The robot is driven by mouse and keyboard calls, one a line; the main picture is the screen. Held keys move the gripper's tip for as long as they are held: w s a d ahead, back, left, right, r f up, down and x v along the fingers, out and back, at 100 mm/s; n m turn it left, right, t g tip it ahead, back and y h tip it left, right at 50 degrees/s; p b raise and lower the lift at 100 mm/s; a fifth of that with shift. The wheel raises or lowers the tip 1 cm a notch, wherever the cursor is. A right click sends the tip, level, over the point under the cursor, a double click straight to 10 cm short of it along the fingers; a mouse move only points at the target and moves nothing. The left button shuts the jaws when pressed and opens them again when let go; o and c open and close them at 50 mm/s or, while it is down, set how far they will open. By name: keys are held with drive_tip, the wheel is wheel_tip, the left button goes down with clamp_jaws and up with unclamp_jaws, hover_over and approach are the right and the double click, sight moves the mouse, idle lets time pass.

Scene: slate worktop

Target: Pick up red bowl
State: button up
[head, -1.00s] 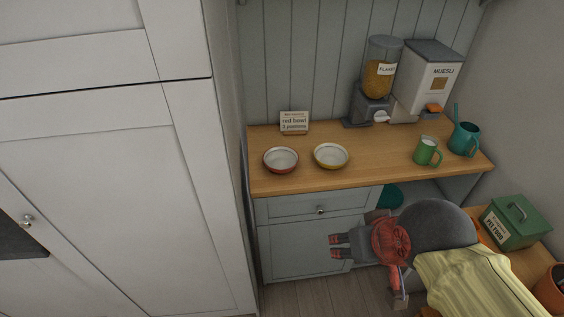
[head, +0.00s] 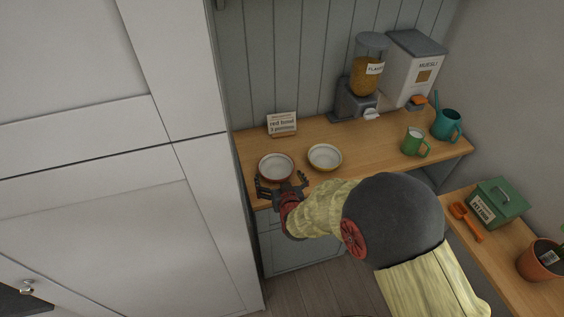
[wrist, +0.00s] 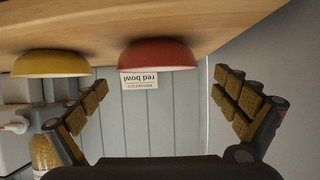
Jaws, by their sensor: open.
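The red bowl (head: 276,166), white inside, stands upright on the wooden counter near its front left edge in the head view. In the wrist view, which is upside down, the red bowl (wrist: 158,54) shows its red outer side. My gripper (head: 281,183) is open and empty, at the bowl's near side by the counter's front edge. In the wrist view, the spread fingers of my gripper (wrist: 162,84) are either side of the bowl's line and the bowl lies beyond them. I cannot tell whether a fingertip touches it.
A yellow bowl (head: 325,157) stands close to the right of the red one. A card (head: 282,124) reading "red bowl" stands behind. A flakes dispenser (head: 366,75), muesli box (head: 416,68), green mug (head: 413,142) and teal watering can (head: 447,124) stand farther right. A tall white cupboard (head: 95,130) is left.

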sight(274, 162)
drive_tip(key=shift+w+f, duration=0.35)
drive_tip(key=shift+f, duration=0.1)
drive_tip(key=shift+b+x, duration=0.3)
drive_tip(key=shift+x, duration=0.65)
drive_tip(key=b+x, duration=0.1)
drive_tip(key=x, duration=0.4)
drive_tip(key=shift+w+d+r, duration=0.15)
drive_tip(key=shift+c, duration=0.9)
drive_tip(key=c, duration=1)
drive_tip(key=shift+r, duration=0.15)
